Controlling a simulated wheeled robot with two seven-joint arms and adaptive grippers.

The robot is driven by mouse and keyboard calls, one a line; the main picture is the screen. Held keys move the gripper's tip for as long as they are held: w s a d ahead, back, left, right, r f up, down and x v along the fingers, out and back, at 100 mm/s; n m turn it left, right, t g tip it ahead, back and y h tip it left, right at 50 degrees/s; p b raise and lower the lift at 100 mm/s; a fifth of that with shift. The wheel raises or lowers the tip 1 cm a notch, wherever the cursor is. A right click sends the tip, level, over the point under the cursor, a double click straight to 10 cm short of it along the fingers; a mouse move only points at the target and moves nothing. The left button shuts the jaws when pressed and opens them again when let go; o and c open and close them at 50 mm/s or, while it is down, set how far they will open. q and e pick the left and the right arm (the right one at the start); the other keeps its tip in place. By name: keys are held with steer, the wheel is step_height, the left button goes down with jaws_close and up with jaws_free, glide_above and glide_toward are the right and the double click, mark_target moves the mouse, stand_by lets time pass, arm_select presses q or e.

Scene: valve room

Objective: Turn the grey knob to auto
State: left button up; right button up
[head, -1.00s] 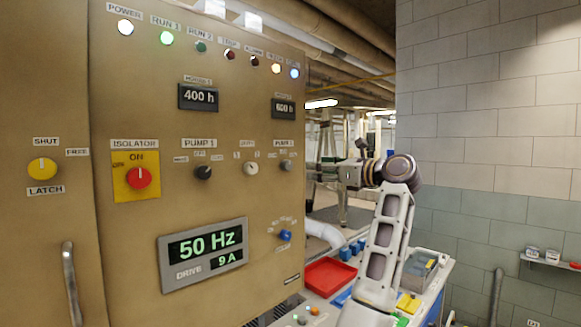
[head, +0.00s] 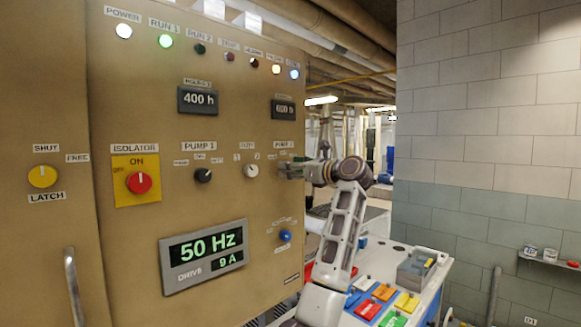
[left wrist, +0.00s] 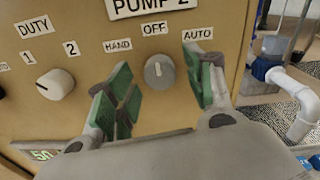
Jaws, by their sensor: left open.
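The grey knob (left wrist: 159,70) is on the tan panel under the PUMP 2 label. Its white mark points up toward OFF (left wrist: 155,29). HAND (left wrist: 118,45) is to its left and AUTO (left wrist: 197,34) to its right. My left gripper (head: 289,170) is at the panel and is open. In the left wrist view its green-padded fingers stand on either side of the knob, with gaps on both sides. In the head view the gripper covers the knob. My right gripper is not in view.
The white DUTY knob (left wrist: 55,84) sits just left of the gripper. The black PUMP 1 knob (head: 203,175) is farther left, and a blue knob (head: 285,236) is below. A bench with coloured blocks (head: 384,292) stands right of the panel.

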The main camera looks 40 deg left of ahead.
arm_select(q)
steer(key=shift+a, duration=0.55)
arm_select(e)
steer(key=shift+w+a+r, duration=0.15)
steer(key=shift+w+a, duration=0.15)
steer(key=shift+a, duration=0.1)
arm_select(q)
steer(key=c, duration=1)
steer(key=shift+c, duration=0.2)
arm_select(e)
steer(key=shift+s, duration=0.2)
